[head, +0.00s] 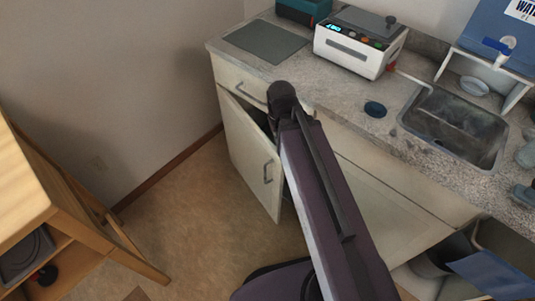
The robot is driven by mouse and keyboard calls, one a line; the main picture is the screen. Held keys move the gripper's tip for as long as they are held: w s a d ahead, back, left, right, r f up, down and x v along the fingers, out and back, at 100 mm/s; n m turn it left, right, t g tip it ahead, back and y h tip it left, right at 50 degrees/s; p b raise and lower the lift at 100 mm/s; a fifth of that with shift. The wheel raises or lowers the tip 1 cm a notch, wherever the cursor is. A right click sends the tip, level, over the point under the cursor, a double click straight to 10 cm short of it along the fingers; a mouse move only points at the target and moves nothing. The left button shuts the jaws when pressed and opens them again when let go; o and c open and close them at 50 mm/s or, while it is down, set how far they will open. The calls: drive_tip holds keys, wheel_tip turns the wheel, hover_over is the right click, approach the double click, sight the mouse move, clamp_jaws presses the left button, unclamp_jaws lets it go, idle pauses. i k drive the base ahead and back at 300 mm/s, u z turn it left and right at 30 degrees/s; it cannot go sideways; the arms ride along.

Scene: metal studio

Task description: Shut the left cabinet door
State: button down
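The left cabinet door (248,150) is cream-coloured and stands ajar under the counter. Its free right edge is swung out from the cabinet, and a dark gap shows along its top. A metal bar handle (268,172) is on the door near that free edge. My arm reaches up from the bottom of the head view to just right of the door and covers part of the cabinet front behind it. No gripper fingers show, so I cannot see where my gripper is relative to the door.
A drawer front (242,84) sits above the door, apparently shut. The speckled counter (350,97) holds a white device (352,47) and a sink (455,125). A wooden table (22,190) stands at the left. Bare floor (190,215) lies between the table and the door.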

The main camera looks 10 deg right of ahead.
sight(256, 158)
drive_tip(key=k, duration=1.3)
drive_tip(key=u, duration=0.2)
drive_tip(key=i, duration=0.75)
drive_tip(key=z, duration=0.2)
